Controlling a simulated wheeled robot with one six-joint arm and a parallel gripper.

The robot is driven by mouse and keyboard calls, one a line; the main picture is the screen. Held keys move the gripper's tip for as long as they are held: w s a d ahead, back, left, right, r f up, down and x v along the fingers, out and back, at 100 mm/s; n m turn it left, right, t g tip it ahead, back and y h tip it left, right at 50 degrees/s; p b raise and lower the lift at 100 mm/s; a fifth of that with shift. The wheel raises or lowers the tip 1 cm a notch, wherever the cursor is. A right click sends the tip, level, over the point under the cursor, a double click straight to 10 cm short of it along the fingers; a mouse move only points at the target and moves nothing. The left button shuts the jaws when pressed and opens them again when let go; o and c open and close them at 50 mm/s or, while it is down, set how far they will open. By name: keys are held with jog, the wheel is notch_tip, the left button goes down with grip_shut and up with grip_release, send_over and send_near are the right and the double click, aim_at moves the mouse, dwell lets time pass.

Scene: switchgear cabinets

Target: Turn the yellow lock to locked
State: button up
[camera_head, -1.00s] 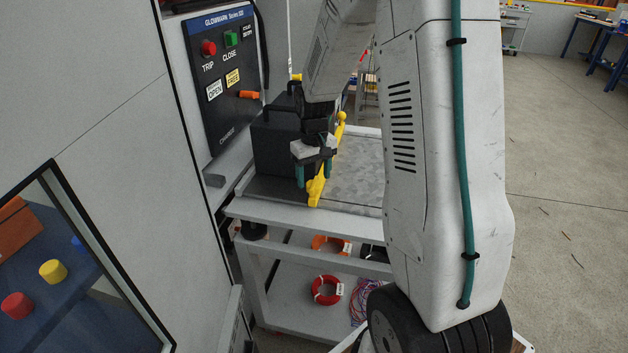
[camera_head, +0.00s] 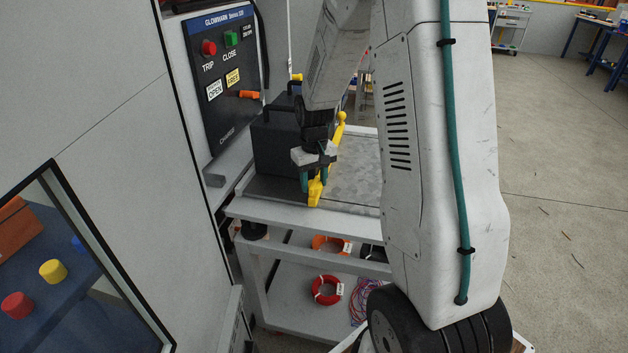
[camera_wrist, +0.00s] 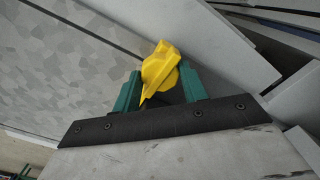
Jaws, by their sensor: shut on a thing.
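The yellow lock (camera_head: 314,190) sits at the front edge of the cart top, at the near end of a yellow bar beside the black box. In the wrist view the yellow lock (camera_wrist: 160,68) lies between the two green fingers. My gripper (camera_head: 313,184) points down over the lock with a finger on either side, and it also shows in the wrist view (camera_wrist: 160,90). It is shut on the yellow lock. The lock's lower part and its locked or unlocked marking are hidden.
A black panel (camera_head: 222,85) with a red TRIP button, a green CLOSE button and an orange handle (camera_head: 249,95) stands at the left. The black box (camera_head: 275,146) is close beside my gripper. The grey cart top (camera_head: 358,160) is clear to the right. Cable coils lie below.

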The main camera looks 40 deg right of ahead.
jog(key=m, duration=0.8)
jog(key=shift+m, duration=0.4)
jog(key=m, duration=0.8)
jog(key=shift+m, duration=0.3)
jog(key=o, duration=1)
jog(key=shift+c, duration=0.2)
